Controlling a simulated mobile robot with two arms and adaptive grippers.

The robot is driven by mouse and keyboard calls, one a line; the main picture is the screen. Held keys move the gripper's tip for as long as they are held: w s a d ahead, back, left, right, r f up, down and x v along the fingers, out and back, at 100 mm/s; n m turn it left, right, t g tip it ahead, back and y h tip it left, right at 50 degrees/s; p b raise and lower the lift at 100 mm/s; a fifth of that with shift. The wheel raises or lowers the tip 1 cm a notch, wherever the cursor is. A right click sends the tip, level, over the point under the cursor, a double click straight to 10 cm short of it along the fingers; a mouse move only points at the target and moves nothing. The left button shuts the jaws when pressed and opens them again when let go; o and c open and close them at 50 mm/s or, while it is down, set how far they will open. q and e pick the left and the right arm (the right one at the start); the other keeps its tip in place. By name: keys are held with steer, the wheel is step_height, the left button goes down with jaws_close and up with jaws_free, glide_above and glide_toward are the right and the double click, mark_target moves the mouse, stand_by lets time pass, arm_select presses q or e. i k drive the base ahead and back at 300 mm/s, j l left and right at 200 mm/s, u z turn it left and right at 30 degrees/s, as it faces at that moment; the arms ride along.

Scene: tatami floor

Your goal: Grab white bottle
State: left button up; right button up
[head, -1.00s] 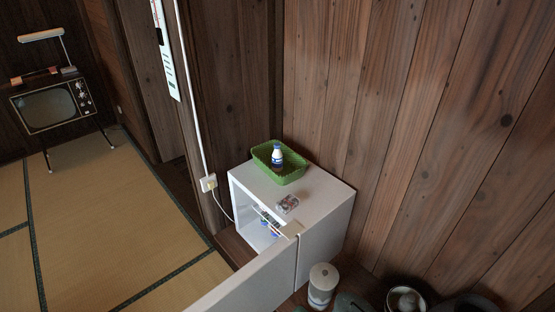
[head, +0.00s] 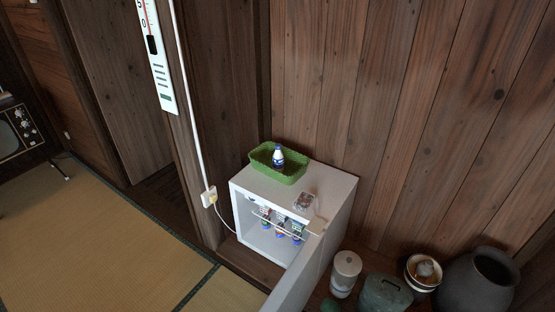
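A small white bottle (head: 278,155) with blue bands stands upright in a green basket (head: 262,173). The basket sits on top of a white mini fridge (head: 330,190) against the wooden wall. The fridge door (head: 296,279) stands open towards me. Several small bottles (head: 281,227) with coloured labels are inside on a wire rack, too small to make out well. Neither of my grippers shows in the head view.
A clear packet (head: 304,201) lies on the fridge top. A white canister (head: 345,272), a grey-green container (head: 385,294), a pot with a lid (head: 423,272) and a large dark jar (head: 478,281) stand to the right. Open tatami (head: 100,235) lies to the left.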

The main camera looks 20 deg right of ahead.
mark_target(279, 161)
steer(key=i+j+z, duration=0.25)
steer(key=i+j, duration=0.15)
steer(key=j, duration=0.15)
steer(key=i+j+z, duration=0.15)
steer(key=j, duration=0.2)
steer(key=i+j+z, duration=0.3)
steer(key=j, duration=0.35)
steer(key=i+j+z, duration=0.1)
steer(key=j, duration=0.25)
steer(key=i+j+z, duration=0.15)
steer(key=j, duration=0.25)
